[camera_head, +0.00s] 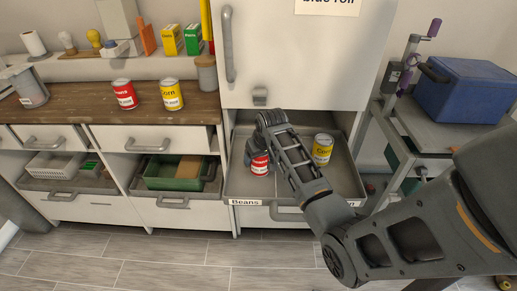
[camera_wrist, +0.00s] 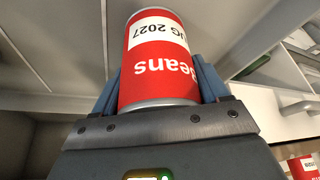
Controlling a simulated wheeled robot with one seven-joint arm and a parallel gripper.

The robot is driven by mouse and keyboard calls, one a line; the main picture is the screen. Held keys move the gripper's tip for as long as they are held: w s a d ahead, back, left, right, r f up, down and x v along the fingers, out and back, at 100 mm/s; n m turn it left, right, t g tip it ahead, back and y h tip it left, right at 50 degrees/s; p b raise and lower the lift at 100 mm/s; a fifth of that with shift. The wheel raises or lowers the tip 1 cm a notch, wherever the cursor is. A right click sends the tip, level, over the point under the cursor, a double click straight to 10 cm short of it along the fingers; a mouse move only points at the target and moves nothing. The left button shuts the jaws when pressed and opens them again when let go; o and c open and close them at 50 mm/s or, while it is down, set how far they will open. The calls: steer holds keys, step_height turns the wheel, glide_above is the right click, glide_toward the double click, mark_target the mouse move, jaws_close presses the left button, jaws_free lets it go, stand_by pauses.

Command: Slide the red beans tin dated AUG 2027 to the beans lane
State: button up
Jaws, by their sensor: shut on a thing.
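The red beans tin (camera_wrist: 155,80) sits between the two fingers of my gripper (camera_wrist: 158,88) in the wrist view. Its white label reads "UG 2027", upside down in that view, with the first letter cut off. In the head view the red tin (camera_head: 260,164) stands in the left part of the pulled-out drawer (camera_head: 283,187), above the "Beans" label (camera_head: 244,203). My gripper (camera_head: 257,150) is shut on it, partly hidden by my arm. A yellow corn tin (camera_head: 322,149) stands apart on the right. The drawer's right label (camera_head: 343,204) is partly covered by my arm.
A second red beans tin (camera_head: 124,94) and a yellow corn tin (camera_head: 171,95) stand on the wooden counter (camera_head: 85,112). A large panel (camera_head: 305,65) hangs above the drawer. A cart with a blue cooler (camera_head: 466,90) is at the right.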

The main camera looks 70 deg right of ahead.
steer(key=shift+s+a+r+p, duration=0.1)
steer(key=shift+s+a+p, duration=0.25)
steer(key=shift+a+p, duration=0.35)
steer(key=shift+s+a+f+p, duration=0.1)
steer(key=shift+s+a+p, duration=0.3)
steer(key=shift+a, duration=0.6)
steer(key=shift+s+a+r+p, duration=0.1)
steer(key=shift+s+a+p, duration=0.2)
steer(key=shift+a+p, duration=0.45)
steer(key=shift+s+a, duration=0.3)
steer(key=shift+a, duration=0.45)
steer(key=shift+s+a, duration=0.3)
steer(key=shift+a, duration=0.4)
steer(key=o, duration=1.4)
steer(key=v, duration=0.7)
steer(key=shift+r, duration=0.3)
steer(key=shift+s, duration=0.15)
